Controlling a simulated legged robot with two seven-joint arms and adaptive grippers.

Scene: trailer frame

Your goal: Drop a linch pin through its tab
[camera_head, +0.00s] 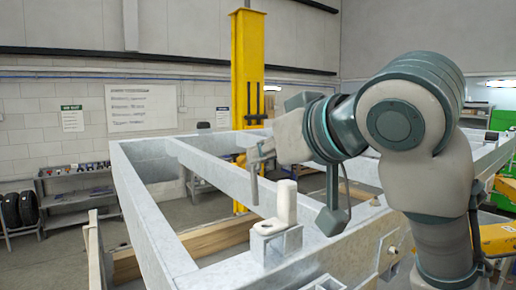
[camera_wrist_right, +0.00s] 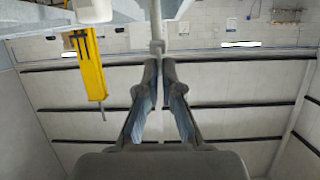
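My right gripper (camera_head: 260,156) reaches in from the right and is above the trailer frame's near beam. Its fingertips come together on a thin grey linch pin (camera_head: 254,178), which hangs down roughly upright. In the right wrist view the fingertips (camera_wrist_right: 157,62) close on the pin (camera_wrist_right: 156,28). Below and right of the pin, a metal bracket (camera_head: 283,246) stands on the beam, with a cream upright piece (camera_head: 287,202) on it. The pin is apart from both. My left gripper is not in view.
The grey trailer frame (camera_head: 150,230) fills the middle, with open gaps between its beams. A yellow post (camera_head: 247,70) stands behind it. Wooden beams (camera_head: 215,238) lie under the frame. A shelf (camera_head: 78,190) stands at the left wall.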

